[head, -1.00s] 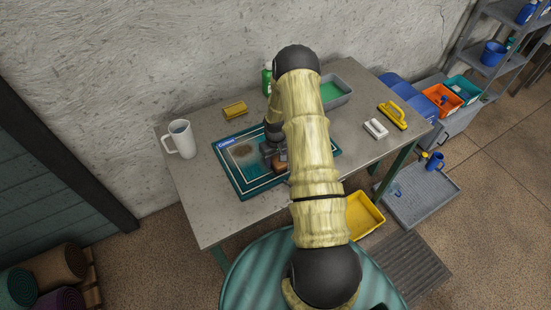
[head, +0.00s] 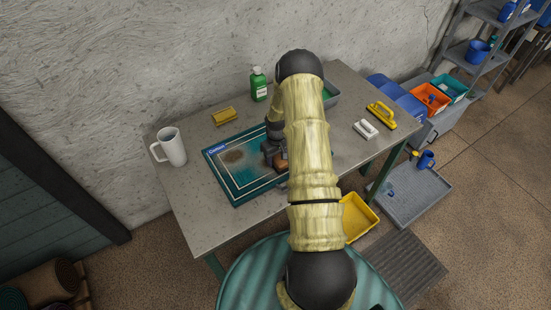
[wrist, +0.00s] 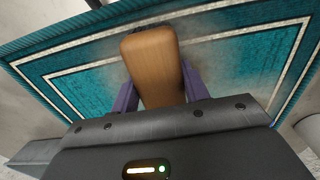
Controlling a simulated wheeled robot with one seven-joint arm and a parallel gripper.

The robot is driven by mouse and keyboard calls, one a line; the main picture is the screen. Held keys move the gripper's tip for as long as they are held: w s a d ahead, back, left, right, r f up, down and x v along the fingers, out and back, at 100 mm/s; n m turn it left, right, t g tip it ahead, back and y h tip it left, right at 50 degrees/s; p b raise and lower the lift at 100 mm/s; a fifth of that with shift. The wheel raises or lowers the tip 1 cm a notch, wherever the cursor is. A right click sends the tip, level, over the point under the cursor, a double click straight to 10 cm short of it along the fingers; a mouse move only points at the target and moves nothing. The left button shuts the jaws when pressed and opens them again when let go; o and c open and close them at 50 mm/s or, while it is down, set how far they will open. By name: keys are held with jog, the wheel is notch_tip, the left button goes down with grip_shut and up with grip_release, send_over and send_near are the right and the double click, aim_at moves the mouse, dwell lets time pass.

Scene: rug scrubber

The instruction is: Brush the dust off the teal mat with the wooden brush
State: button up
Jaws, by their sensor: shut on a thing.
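The teal mat (head: 226,183) with pale border lines lies on the table. A brown dust patch (head: 236,157) shows on its far left part in the head view, and greyish smudges lie beside the brush in the wrist view. My gripper (head: 277,157) is over the mat's middle right part, partly behind my arm. It is shut on the wooden brush (wrist: 153,62), with a purple finger on each side of the wooden block. The brush also shows in the head view (head: 281,164). Its bristles are mostly hidden, so contact with the mat is unclear.
A white mug (head: 173,147) stands left of the mat. A yellow sponge (head: 225,116) and green bottle (head: 259,84) are behind it.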

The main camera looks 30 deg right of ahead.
aim_at(267, 169)
jog(key=shift+d+f+b, duration=0.2)
jog(key=shift+d+b, duration=0.4)
jog(key=shift+d, duration=1.3)
jog(key=shift+a, duration=0.1)
jog(key=shift+s+a, duration=0.1)
jog(key=shift+a, duration=1.9)
jog(key=shift+a, duration=0.1)
jog(key=shift+s+a, duration=0.1)
jog(key=shift+a, duration=1.9)
jog(key=shift+d+r+b, duration=0.1)
jog(key=shift+d+b, duration=0.35)
jog(key=shift+d, duration=1.75)
